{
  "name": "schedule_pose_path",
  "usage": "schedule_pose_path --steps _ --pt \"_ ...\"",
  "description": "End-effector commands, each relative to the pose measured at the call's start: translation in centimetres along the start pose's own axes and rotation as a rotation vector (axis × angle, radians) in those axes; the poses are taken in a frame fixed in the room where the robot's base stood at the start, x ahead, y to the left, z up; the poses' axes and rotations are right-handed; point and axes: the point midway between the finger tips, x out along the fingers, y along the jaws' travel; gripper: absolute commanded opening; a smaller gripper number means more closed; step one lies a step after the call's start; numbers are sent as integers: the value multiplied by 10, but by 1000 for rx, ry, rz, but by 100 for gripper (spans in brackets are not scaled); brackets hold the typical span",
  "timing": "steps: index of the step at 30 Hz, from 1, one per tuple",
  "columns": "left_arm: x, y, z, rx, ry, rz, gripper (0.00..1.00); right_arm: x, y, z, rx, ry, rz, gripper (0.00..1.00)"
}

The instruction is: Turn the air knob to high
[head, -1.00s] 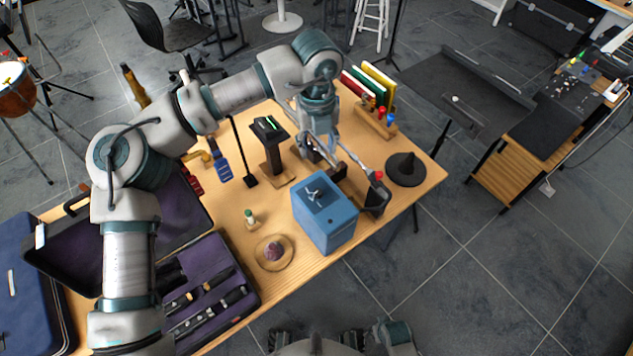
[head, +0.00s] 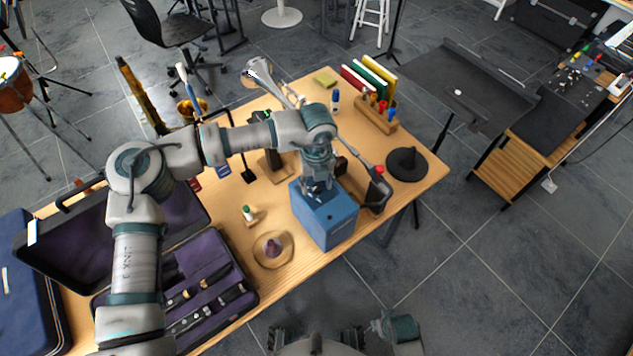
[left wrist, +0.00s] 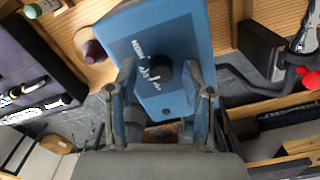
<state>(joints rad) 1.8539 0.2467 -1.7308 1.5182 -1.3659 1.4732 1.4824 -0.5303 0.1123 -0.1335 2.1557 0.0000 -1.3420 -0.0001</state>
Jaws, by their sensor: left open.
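The blue box (head: 325,222) stands near the front edge of the wooden table. In the left wrist view the box (left wrist: 188,30) shows a face with white lettering, too small to read surely, and a round black knob (left wrist: 163,72). The knob does not show in the head view. My left gripper (head: 318,192) is over the top of the box in the head view. In the left wrist view its open fingers (left wrist: 166,98) are on either side of the knob, apart from it as far as I can tell.
A black piece with a red knob (head: 379,169) stands close to the box's right.

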Motion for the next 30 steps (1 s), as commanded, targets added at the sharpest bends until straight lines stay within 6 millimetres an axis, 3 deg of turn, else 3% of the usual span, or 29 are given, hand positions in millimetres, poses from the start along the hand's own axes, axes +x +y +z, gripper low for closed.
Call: schedule_pose_path --steps 9,15,30 --pt "3 0 0 1 0 1 51 -2 0 -1 1 1 1 45" --pt "3 0 0 1 0 0 1 -2 1 -1 1 1 1 45" --pt "3 0 0 83 0 0 0 0 0 0 0 2 0 45"
